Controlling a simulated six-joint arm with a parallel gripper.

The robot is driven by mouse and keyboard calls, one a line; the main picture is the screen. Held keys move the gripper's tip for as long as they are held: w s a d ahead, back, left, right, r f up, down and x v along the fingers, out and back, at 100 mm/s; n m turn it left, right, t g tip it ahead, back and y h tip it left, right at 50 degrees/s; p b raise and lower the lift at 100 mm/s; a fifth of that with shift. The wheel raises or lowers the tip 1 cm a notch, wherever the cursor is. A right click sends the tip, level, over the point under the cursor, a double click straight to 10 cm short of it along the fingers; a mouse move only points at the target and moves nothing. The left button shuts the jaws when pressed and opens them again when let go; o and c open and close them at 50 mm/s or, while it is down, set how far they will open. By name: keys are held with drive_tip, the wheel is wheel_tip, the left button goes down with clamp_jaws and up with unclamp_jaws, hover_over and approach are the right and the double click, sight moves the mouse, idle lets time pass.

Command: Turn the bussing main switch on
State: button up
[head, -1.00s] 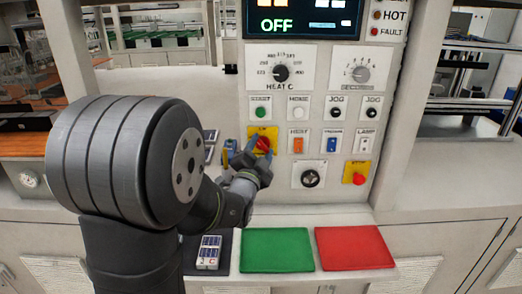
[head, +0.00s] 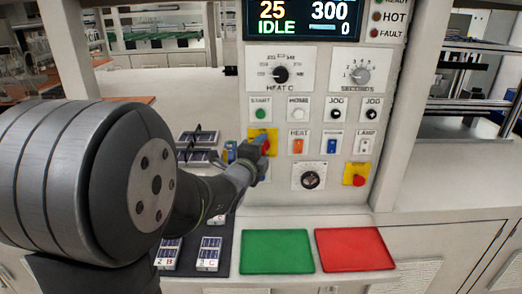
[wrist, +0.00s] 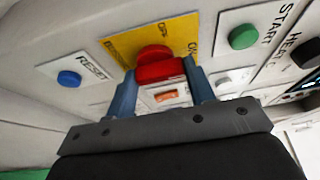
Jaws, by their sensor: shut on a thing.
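The main switch is a red rotary handle (wrist: 158,66) on a yellow plate (wrist: 135,42) marked ON and OFF in the wrist view. My gripper (wrist: 162,88) has its two blue fingers on either side of the red handle and is shut on it. In the head view my gripper (head: 250,150) covers much of the switch, and part of the yellow plate (head: 272,134) shows beside it. The panel's display (head: 303,20) is lit and reads 25, 300, IDLE and 0.
Close by are a green START button (head: 261,110), an orange HEAT rocker (head: 298,145), a blue RESET button (wrist: 69,78) and a red button (head: 358,179) on yellow. Green (head: 277,251) and red (head: 354,249) mats lie below the panel. Several small panels (head: 208,254) lie at left.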

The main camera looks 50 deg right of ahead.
idle(0.5)
drive_tip(key=o, duration=1)
drive_tip(key=v, duration=1.7)
drive_tip(key=shift+a, duration=0.2)
drive_tip(key=shift+d, duration=0.15)
drive_tip(key=x, duration=1.7)
drive_tip(key=shift+d, duration=0.1)
